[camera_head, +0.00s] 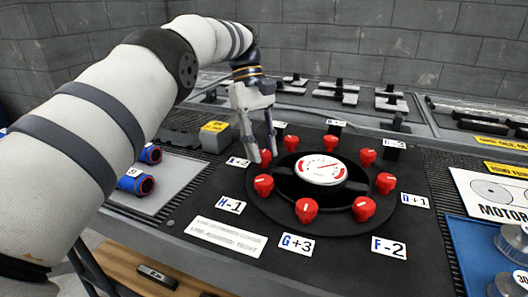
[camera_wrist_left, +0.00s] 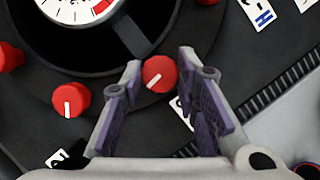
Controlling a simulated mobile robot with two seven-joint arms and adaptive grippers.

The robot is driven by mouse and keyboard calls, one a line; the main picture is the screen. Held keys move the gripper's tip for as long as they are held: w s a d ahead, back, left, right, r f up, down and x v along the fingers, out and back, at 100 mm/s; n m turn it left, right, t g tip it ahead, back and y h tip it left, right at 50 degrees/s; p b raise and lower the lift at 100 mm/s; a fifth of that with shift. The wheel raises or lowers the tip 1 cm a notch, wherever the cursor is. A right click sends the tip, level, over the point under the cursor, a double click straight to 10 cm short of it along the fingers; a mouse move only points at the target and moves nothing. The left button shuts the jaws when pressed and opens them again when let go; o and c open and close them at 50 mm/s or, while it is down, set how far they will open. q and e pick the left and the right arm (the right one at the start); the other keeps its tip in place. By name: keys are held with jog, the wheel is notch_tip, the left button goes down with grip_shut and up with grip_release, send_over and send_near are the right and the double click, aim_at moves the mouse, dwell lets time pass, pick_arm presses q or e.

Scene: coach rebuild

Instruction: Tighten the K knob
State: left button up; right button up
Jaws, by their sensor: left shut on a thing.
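The red K knob (camera_head: 265,157) is one of several red knobs ringing a round black dial housing. Its label (camera_head: 238,162) lies just left of it. My left gripper (camera_head: 263,153) reaches down over this knob from above. In the left wrist view the K knob (camera_wrist_left: 159,74) sits between the tips of my left gripper (camera_wrist_left: 160,82), which is shut on it. A white pointer mark shows on its face, slanting toward the lower left. The label behind it (camera_wrist_left: 181,112) is mostly hidden by a finger. My right gripper is not in view.
A gauge (camera_head: 321,169) fills the middle of the ring. The H knob (camera_head: 264,185) is close in front of the held knob, and another red knob (camera_head: 291,143) is close behind. A grey block with a yellow top (camera_head: 215,133) stands to the left.

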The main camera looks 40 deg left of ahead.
pick_arm(q)
jog(key=shift+f+m+g+b, duration=0.25)
jog(key=shift+m+g+b, duration=0.1)
jog(key=shift+m, duration=0.25)
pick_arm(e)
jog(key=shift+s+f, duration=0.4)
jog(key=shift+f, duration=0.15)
pick_arm(q)
jog(key=shift+r, duration=0.1)
jog(key=o, duration=1.1)
jog(key=shift+o, duration=0.2)
jog(key=shift+r, duration=0.1)
